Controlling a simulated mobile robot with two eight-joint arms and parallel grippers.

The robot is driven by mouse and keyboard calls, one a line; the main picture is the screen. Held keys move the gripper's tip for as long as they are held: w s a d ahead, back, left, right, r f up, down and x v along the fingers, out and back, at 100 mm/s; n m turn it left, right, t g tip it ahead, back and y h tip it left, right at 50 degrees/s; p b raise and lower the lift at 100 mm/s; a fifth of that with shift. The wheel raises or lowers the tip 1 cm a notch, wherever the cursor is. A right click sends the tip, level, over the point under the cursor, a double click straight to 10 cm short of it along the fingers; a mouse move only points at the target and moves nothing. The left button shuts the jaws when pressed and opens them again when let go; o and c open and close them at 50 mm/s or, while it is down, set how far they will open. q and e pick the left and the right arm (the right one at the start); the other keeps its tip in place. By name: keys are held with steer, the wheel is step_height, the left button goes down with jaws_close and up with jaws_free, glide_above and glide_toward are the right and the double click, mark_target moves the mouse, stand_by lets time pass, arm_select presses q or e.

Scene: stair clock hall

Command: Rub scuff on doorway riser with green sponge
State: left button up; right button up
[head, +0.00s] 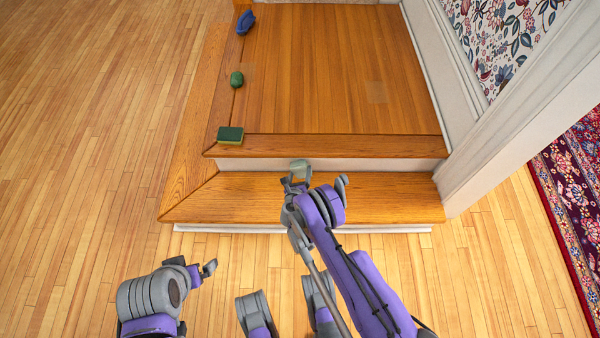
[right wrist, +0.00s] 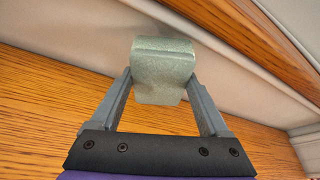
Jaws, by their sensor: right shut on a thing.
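My right gripper (head: 300,178) is shut on a pale green sponge (head: 300,168), a rounded block. In the right wrist view the pale green sponge (right wrist: 163,72) sits between both fingers, its far end at the white riser (right wrist: 225,58). It touches or nearly touches the riser; I cannot tell which. The doorway riser (head: 385,164) is the white strip between the lower wooden step and the upper landing. I cannot make out a clear scuff; the sponge hides part of the riser. My left gripper (head: 198,269) is low at left over the floor, with nothing visible in it.
On the landing's left edge lie a dark green and yellow sponge (head: 230,134), a green oval item (head: 236,78) and a blue item (head: 246,22). The landing's wooden nosing (head: 330,146) overhangs the riser. A white post (head: 490,150) bounds the right; a patterned rug (head: 575,190) lies beyond.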

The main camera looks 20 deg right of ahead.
steer(key=shift+w+d, duration=0.3)
steer(key=shift+w, duration=0.65)
stand_by(0.3)
